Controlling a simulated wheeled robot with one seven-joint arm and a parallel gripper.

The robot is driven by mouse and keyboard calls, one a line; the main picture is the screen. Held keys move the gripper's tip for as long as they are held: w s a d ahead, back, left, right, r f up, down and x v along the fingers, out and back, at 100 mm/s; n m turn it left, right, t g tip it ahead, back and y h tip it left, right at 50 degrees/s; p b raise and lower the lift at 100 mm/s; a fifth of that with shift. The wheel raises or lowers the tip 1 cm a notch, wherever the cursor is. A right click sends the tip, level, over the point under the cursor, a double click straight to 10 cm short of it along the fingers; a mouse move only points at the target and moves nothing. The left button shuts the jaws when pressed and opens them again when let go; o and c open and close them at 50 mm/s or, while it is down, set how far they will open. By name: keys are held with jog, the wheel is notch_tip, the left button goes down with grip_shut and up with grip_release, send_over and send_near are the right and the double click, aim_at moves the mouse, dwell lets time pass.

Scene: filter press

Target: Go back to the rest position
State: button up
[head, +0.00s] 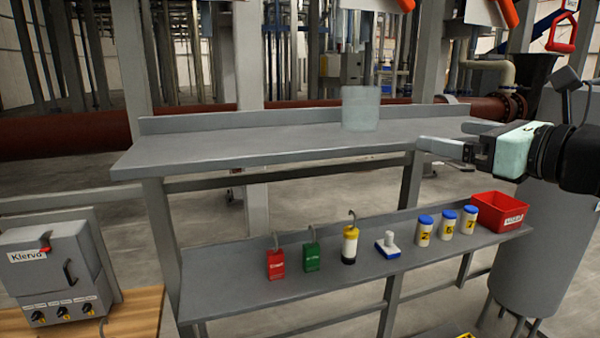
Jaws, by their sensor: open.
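My gripper (448,142) is at the right of the head view, pointing left over the right end of the grey bench's upper shelf (240,152). Its fingers are apart and nothing shows between them. A clear beaker-like vessel (360,108) stands on the upper shelf, to the left of my gripper and apart from it.
A grey control box (58,260) is at left. A grey tank (545,245) stands at right.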

jog(key=s+a+f+n+g+b, duration=0.2)
jog(key=s+a+f+n+g, duration=0.3)
jog(key=f, duration=0.4)
jog(key=s+a+f+n+g+b, duration=0.1)
jog(key=s+a+f+n+g, duration=0.15)
jog(key=a+f+n, duration=0.55)
jog(key=s+a+f+n+g+b, duration=0.2)
jog(key=s+a+f+n+g, duration=0.25)
jog(key=f, duration=0.65)
jog(key=s+d+f+n+g+h+b, duration=0.3)
jog(key=s+d+f+n+h+b, duration=0.25)
jog(key=s+f+n, duration=0.55)
jog(key=r+n+h, duration=0.1)
jog(key=n, duration=0.1)
jog(key=d+r+n+h+b, duration=0.1)
jog(key=n, duration=0.2)
jog(key=d+r+n+h, duration=0.1)
jog(key=r+n, duration=0.1)
jog(key=n, duration=0.1)
jog(key=shift+s+d, duration=0.2)
jog(key=shift+d, duration=0.05)
